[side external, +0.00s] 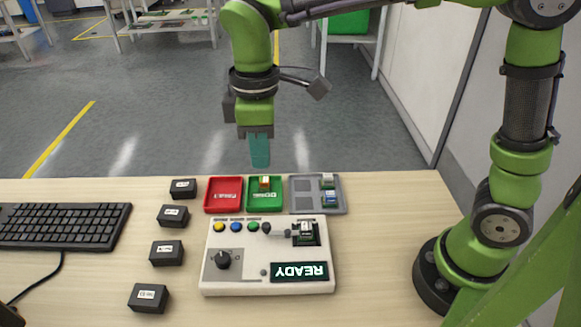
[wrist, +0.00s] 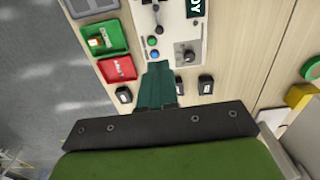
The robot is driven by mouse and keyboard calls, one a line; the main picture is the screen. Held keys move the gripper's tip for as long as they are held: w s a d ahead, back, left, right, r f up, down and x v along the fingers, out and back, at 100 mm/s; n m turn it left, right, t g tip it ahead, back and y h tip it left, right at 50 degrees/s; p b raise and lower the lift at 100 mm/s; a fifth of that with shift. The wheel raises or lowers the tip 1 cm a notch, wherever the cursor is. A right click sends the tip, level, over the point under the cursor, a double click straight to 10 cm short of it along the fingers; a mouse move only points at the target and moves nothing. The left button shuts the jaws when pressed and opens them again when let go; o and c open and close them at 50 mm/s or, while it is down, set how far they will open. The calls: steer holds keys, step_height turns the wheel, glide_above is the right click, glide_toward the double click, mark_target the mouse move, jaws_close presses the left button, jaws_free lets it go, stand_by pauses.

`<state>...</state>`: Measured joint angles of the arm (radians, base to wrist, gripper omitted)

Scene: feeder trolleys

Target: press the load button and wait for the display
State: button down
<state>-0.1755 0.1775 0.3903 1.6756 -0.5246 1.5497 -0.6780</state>
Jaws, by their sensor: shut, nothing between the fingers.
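The white console (side external: 213,282) lies on the table in the side view. Its display (side external: 299,271) is lit and reads READY, upside down in this view. A row of buttons runs along its far edge: yellow (side external: 219,227), blue (side external: 236,226), green (side external: 253,227) and a black one (side external: 266,228). I cannot read which is the load button. A small green-and-white part sits in the console's dark socket (side external: 316,239). My gripper (side external: 259,164) is shut and empty, pointing down, apart from the buttons. In the wrist view its teal fingertips (wrist: 157,65) overlap the console's edge; the yellow button is not visible there.
A red tray (side external: 208,206), a green tray (side external: 253,206) holding a small part and a grey tray (side external: 300,207) holding parts lie behind the console. Several black boxes (side external: 166,253) line its left, with a keyboard (side external: 62,225) beyond.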

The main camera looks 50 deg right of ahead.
stand_by(0.7)
steer(key=n+t+y, duration=0.4)
steer(key=n+t, duration=0.1)
steer(key=t, duration=0.3)
glide_above(253, 225)
step_height(253, 225, down, 8)
steer(key=shift+s+d+r, duration=0.1)
steer(key=shift+s+d, duration=0.15)
steer(key=shift+s, duration=0.15)
steer(key=shift+f, duration=4.4)
